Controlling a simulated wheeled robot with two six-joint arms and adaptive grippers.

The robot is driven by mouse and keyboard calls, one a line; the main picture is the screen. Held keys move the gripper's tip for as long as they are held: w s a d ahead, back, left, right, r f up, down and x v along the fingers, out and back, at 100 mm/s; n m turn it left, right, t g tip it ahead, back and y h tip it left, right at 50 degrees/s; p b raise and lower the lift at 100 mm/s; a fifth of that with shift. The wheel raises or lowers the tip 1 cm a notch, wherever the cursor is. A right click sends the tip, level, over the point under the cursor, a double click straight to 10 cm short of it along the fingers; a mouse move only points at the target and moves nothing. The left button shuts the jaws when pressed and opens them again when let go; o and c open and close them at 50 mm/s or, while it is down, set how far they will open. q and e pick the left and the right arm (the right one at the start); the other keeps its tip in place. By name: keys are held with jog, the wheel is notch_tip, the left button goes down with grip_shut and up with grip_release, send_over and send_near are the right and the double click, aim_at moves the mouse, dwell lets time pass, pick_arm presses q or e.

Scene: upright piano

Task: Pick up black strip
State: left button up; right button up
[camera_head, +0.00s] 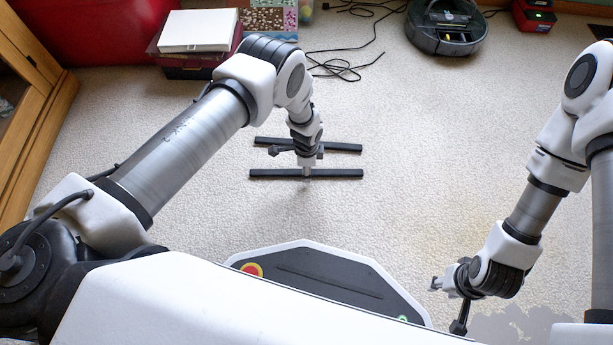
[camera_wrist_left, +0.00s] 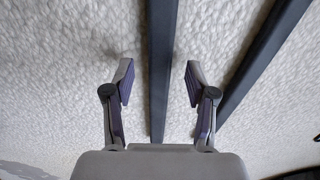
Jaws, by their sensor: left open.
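Two black strips lie roughly parallel on the carpet. My left gripper (camera_head: 307,176) points down over the near strip. In the left wrist view, the open left gripper (camera_wrist_left: 158,78) has one finger on each side of a black strip (camera_wrist_left: 162,40), with gaps on both sides. The other strip (camera_wrist_left: 265,60) runs at a slant outside the right finger. My right gripper (camera_head: 440,285) is low at the right, away from the strips; its jaws are too small to read.
A box stack with a white top (camera_head: 198,31), a black cable (camera_head: 340,66) and a round robot vacuum (camera_head: 446,27) are at the back. A wooden cabinet (camera_head: 40,130) stands at the left. Bare carpet (camera_head: 430,130) lies right of the strips.

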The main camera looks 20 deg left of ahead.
pick_arm(q)
jog(key=shift+f, duration=0.75)
jog(key=shift+r, duration=0.2)
grip_shut()
